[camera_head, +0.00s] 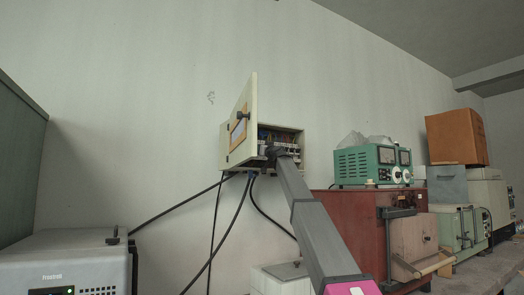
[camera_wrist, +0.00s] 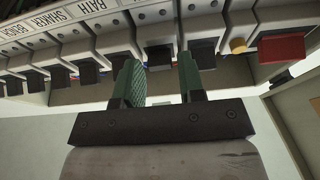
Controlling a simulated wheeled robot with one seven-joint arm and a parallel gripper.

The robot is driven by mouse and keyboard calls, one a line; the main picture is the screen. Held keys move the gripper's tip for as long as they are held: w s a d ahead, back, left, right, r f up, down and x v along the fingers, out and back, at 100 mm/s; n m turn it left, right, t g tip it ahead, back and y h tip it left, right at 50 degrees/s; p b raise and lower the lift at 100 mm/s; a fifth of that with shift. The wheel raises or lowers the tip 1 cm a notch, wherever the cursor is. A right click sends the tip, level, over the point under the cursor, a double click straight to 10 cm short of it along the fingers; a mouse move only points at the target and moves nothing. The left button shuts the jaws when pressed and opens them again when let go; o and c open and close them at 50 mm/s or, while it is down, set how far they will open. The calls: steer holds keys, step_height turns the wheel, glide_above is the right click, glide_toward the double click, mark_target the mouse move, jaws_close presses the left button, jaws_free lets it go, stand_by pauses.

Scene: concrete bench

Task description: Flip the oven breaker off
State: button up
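The wall breaker box (camera_head: 301,149) hangs with its door (camera_head: 250,107) swung open to the left. My gripper (camera_head: 273,153) is at the box's opening in the head view. In the wrist view, my gripper (camera_wrist: 162,80) has its two green fingers apart, just below the breaker row (camera_wrist: 124,40). A black breaker lever (camera_wrist: 158,58) shows in the gap between the fingers; I cannot tell whether they touch it. Label strips reading "SHAKER" and "BATH" (camera_wrist: 104,5) appear upside down at upper left. I cannot read an oven label.
Black cables (camera_head: 217,240) hang below the box. A green meter unit (camera_head: 362,167) stands on a red cabinet (camera_head: 345,215) to the right. Bare wall lies left of the box.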

steer(key=v, duration=1)
steer(key=shift+s+d, duration=0.2)
steer(key=shift+s, duration=0.1)
steer(key=shift+f, duration=0.15)
